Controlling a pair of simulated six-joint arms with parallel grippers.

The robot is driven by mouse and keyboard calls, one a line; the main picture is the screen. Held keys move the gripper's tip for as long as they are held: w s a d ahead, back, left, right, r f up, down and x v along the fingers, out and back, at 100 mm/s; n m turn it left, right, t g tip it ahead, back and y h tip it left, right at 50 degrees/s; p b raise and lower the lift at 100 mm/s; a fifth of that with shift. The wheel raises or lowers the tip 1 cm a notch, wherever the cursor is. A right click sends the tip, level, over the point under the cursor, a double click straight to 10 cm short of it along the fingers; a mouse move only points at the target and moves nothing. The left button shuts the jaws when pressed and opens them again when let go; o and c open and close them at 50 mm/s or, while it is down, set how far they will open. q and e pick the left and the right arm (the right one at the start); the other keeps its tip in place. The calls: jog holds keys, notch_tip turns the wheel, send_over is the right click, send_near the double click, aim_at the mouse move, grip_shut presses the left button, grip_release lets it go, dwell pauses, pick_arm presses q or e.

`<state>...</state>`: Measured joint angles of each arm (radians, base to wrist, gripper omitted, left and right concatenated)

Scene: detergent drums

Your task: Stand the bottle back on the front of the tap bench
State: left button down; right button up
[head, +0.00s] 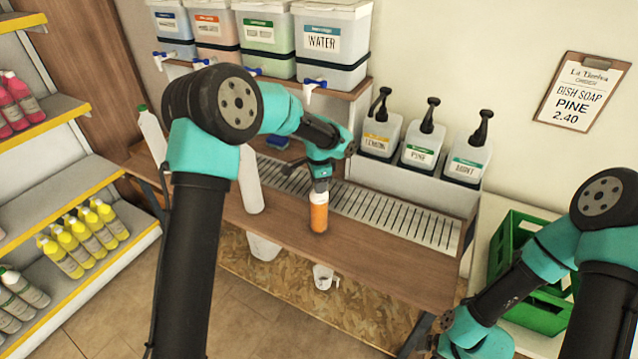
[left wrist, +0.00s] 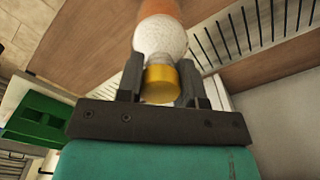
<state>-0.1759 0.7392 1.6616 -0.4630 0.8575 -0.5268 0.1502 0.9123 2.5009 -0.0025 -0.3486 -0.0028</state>
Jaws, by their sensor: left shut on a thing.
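The bottle (head: 319,215) is clear-topped with an orange body and appears upright over the wooden front strip of the tap bench (head: 380,258). I cannot tell whether its base touches the wood. My left gripper (head: 320,183) is above the bottle and shut on its neck end. In the left wrist view the gold cap (left wrist: 161,84) sits between the fingers of the left gripper (left wrist: 162,88), with the pale shoulder and orange body (left wrist: 160,10) beyond. My right arm shows at lower right, but its gripper is out of the picture.
A slatted drip grate (head: 385,212) runs behind the front strip. White bottles (head: 249,185) stand to the left. Drums with taps (head: 322,45) and pump bottles (head: 424,140) are behind. A green crate (head: 520,250) stands right. The front strip right of the bottle is clear.

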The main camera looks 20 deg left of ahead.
pick_arm(q)
jog(key=shift+f, duration=0.15)
jog(key=c, duration=0.8)
grip_release()
jog(key=shift+o, duration=0.2)
notch_tip(320, 180, up, 12)
dwell(0.3)
